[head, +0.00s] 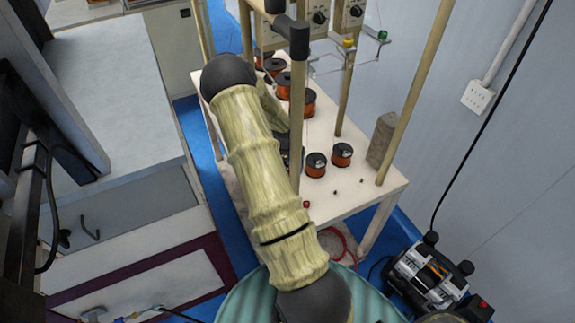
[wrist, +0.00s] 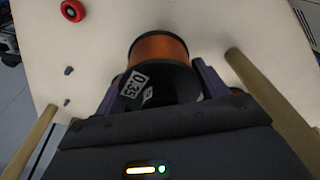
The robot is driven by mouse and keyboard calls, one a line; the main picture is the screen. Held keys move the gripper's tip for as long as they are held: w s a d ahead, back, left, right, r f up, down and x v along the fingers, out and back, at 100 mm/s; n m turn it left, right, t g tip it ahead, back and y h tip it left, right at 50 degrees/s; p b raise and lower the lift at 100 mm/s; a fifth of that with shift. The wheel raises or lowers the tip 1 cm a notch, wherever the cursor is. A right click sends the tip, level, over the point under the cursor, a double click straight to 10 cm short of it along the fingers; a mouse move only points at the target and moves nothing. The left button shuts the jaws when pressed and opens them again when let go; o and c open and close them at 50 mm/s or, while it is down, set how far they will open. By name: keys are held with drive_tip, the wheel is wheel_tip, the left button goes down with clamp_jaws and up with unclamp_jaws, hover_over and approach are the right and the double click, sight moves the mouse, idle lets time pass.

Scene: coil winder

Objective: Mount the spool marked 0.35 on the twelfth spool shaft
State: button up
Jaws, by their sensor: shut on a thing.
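The spool marked 0.35 (wrist: 160,50) has orange-copper winding and a black flange with a white label. In the wrist view it sits between the two fingers of my gripper (wrist: 158,82), which is shut on it. Whether the spool touches the table is unclear. Two short grey shafts, one (wrist: 68,70) and another (wrist: 67,102), stand bare to the left of the spool. The head view also shows small bare shafts, one (head: 336,192) and another (head: 361,180), near the front. Which shaft is the twelfth cannot be told. My arm mostly hides the gripper in the head view.
The pale table (head: 385,190) carries several mounted spools, including one (head: 316,165) and another (head: 342,154) near the front. Wooden posts (head: 415,90) rise from it. A grey-brown block (head: 382,140) stands at the right edge. A red round part (wrist: 73,10) lies nearby.

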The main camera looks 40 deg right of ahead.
drive_tip(key=shift+s+d+f, duration=0.1)
drive_tip(key=shift+s, duration=0.05)
drive_tip(key=shift+f+b, duration=0.3)
drive_tip(key=shift+b, duration=0.15)
drive_tip(key=shift+f+b, duration=1.95)
drive_tip(key=shift+f, duration=0.1)
drive_tip(key=o, duration=1.5)
drive_tip(key=shift+f, duration=0.1)
drive_tip(key=r, duration=0.5)
drive_tip(key=a+r, duration=0.1)
drive_tip(key=r, duration=0.5)
drive_tip(key=s+a+r, duration=0.1)
drive_tip(key=r, duration=0.5)
drive_tip(key=shift+s+a+r, duration=0.1)
drive_tip(key=shift+a+r, duration=0.05)
drive_tip(key=shift+r, duration=0.05)
